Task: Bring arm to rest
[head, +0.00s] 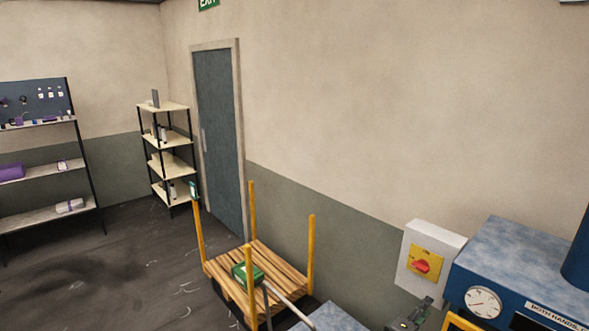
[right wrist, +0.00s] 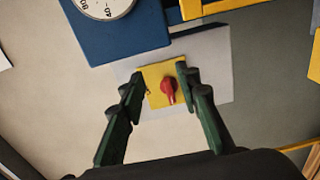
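My right gripper (head: 418,312) shows at the bottom of the head view, just below the switch box (head: 409,263) on the wall. In the right wrist view its two dark green fingers (right wrist: 158,84) are spread apart with nothing held between them. The red rotary knob (right wrist: 168,91) on its yellow plate (right wrist: 152,74) appears between the fingertips in that view. In the head view the knob (head: 421,267) is above the gripper and looks apart from it. My left gripper is not in view.
A blue machine (head: 515,262) with a dial gauge (head: 483,303) stands right of the switch box. Shelves (head: 168,147) and a door (head: 218,130) are further back. Floor at left is open.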

